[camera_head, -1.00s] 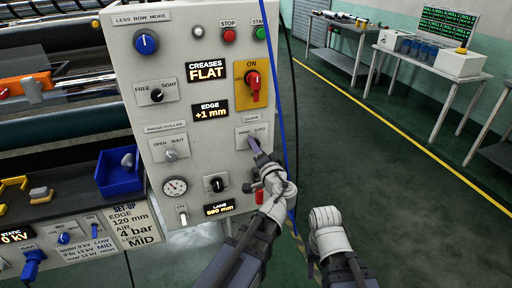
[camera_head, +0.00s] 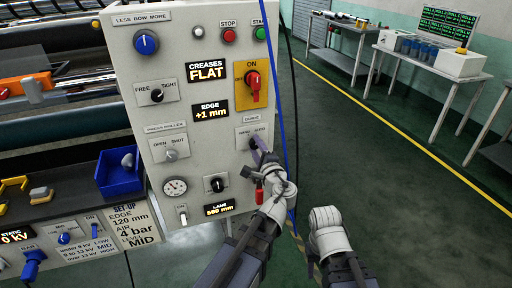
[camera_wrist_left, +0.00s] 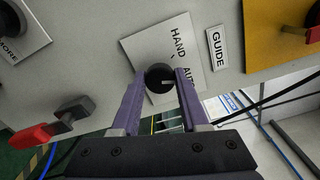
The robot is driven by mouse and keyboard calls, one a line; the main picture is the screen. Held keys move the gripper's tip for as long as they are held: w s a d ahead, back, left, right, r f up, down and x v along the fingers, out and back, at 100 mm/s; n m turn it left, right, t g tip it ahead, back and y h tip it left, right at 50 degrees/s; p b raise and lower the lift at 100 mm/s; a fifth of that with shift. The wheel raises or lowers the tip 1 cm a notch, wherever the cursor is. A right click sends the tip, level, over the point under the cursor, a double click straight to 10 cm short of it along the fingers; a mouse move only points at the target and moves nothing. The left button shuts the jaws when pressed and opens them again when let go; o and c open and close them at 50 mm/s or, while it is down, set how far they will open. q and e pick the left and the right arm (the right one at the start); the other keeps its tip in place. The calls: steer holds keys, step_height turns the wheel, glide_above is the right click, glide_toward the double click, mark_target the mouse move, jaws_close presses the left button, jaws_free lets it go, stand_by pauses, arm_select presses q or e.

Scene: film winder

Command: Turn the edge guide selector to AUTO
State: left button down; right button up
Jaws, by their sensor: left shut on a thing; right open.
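The edge guide selector is a round dark knob (camera_wrist_left: 160,75) with a pale pointer line, on a white plate (camera_wrist_left: 140,45) marked HAND and AUTO beside a GUIDE label. In the left wrist view the pointer line is on the AUTO side of the knob. My left gripper (camera_wrist_left: 162,78) is shut on the knob, with one purple finger on each side. In the head view the left gripper (camera_head: 258,147) reaches the plate (camera_head: 243,136) and hides most of the knob. My right wrist shows at the lower middle, but its fingers are not visible.
The yellow plate with a red rotary switch (camera_head: 253,86) is above the selector. A blue cable hangs along the panel's right edge. The floor to the right is clear.

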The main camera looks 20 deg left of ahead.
arm_select(q)
steer(key=shift+m, duration=1)
steer(key=shift+c, duration=2.1)
jaws_free()
steer(key=shift+s, duration=0.1)
